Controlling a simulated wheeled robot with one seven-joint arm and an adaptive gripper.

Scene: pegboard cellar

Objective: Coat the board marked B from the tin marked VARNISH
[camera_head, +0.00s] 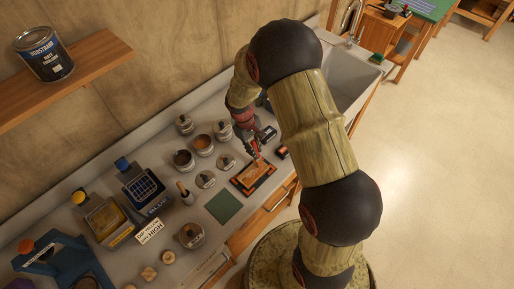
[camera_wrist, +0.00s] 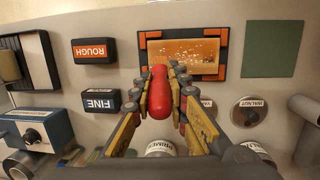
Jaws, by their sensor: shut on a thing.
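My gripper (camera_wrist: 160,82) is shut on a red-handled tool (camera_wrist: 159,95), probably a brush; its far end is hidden. My gripper (camera_head: 257,150) is over the near edge of a brown board (camera_wrist: 188,50), which lies in a dark frame with orange corners. The board also shows in the head view (camera_head: 254,176). Pale specks and streaks mark its face; no letter is legible. A pale-topped tin marked PRIMER (camera_wrist: 160,148) is below the gripper in the wrist view. A label starting "VA" (camera_wrist: 207,103) is partly hidden by a finger. No full VARNISH label is readable.
A lid-like disc marked WALNUT (camera_wrist: 250,111) lies near a green square (camera_wrist: 270,49). Blocks marked ROUGH (camera_wrist: 95,51) and FINE (camera_wrist: 102,101) lie left of the board. A sink (camera_head: 350,75) is at the far end.

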